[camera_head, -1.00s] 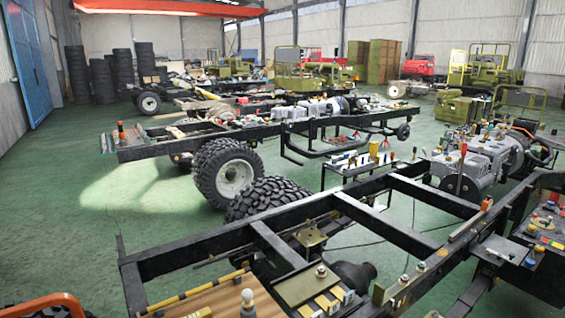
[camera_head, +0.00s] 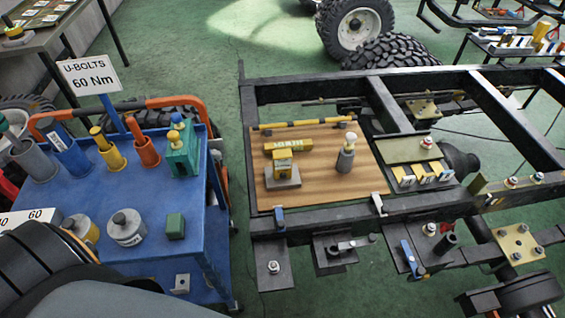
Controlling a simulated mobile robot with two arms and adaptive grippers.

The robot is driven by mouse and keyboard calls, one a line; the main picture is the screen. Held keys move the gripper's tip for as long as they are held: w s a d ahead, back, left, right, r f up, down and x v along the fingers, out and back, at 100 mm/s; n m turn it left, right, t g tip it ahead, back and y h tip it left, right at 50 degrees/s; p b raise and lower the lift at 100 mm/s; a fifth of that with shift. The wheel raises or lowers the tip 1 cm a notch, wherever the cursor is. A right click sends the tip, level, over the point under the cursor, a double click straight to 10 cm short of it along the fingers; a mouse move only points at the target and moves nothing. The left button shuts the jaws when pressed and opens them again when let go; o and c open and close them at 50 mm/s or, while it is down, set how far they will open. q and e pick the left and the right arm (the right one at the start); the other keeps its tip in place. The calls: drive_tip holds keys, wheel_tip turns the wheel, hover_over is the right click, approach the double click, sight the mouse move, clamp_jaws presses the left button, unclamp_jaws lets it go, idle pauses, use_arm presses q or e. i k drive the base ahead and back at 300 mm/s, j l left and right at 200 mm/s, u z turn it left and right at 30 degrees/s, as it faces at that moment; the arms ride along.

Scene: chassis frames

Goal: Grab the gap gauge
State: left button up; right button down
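No part reads clearly as the gap gauge, so I cannot tell which one it is. On the wooden board (camera_head: 325,185) over the chassis frame stands a yellow block on a grey base (camera_head: 283,170). Behind it lies a yellow bar with lettering too small to read (camera_head: 288,145). To their right stands a grey cylinder with a pale knob (camera_head: 346,158). A black-and-yellow striped bar (camera_head: 300,123) lies along the board's far edge. Neither of my grippers shows in this view.
A blue cart (camera_head: 150,262) at left holds coloured cylinders, a green tool (camera_head: 182,150), a grey weight (camera_head: 126,228) and a "U-BOLTS 60 Nm" sign (camera_head: 89,76). Black chassis rails (camera_head: 330,212) run right. Green floor is open between cart and frame.

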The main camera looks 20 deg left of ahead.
sight(281, 159)
drive_tip(key=i+l+u, duration=0.15)
drive_tip(key=l+u, duration=0.25)
drive_tip(key=l, duration=0.2)
drive_tip(key=i+l+u, duration=0.1)
drive_tip(key=l+u, duration=0.3)
drive_tip(key=l, duration=0.2)
drive_tip(key=l+u, duration=0.45)
drive_tip(key=l, duration=0.15)
